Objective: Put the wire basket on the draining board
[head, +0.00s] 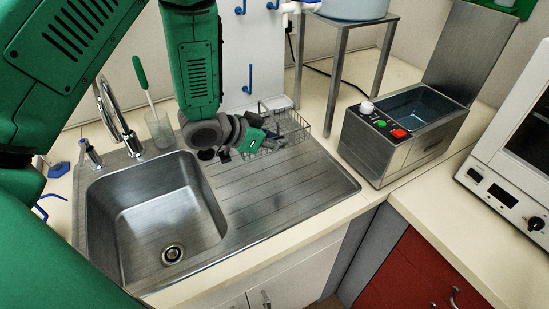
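The wire basket (293,125) is a small grey wire-mesh box at the far right part of the steel draining board (290,190). It looks upright, over the board's back edge; I cannot tell whether it rests on the board or hangs just above it. My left gripper (264,146) reaches down from the upper left to the basket's left side and covers part of it. Its fingers overlap the basket in the picture, and whether they are closed on the wire is not clear. My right gripper is not in view.
The sink bowl (157,210) lies left of the board, with a tap (112,115) and a glass with a green-handled brush (158,128) behind it. A metal stand (340,50) is behind right. A water bath (400,135) stands right. The board's front is clear.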

